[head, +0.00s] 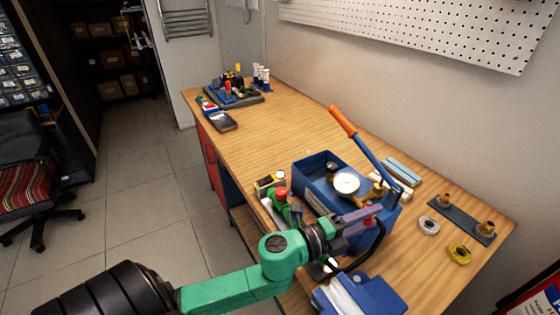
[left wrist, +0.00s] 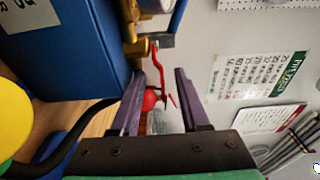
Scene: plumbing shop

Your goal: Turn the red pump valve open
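The blue pump box (head: 312,181) stands on the workbench with a white round gauge (head: 346,184) and a lever with an orange grip (head: 343,121). In the left wrist view, the red valve (left wrist: 155,76) is a thin red handle on a brass fitting (left wrist: 136,48) beside the blue box wall (left wrist: 75,45). My left gripper (head: 376,214) is at the pump's near side. Its purple fingers (left wrist: 159,72) are open, with the red handle between them, closer to the left finger. In the head view the fingers mostly hide the valve. My right gripper is out of view.
A black hose (left wrist: 65,108) runs close to the left finger. A blue-and-white item (head: 362,297) lies in front of the pump. The bench's middle (head: 262,140) is clear.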

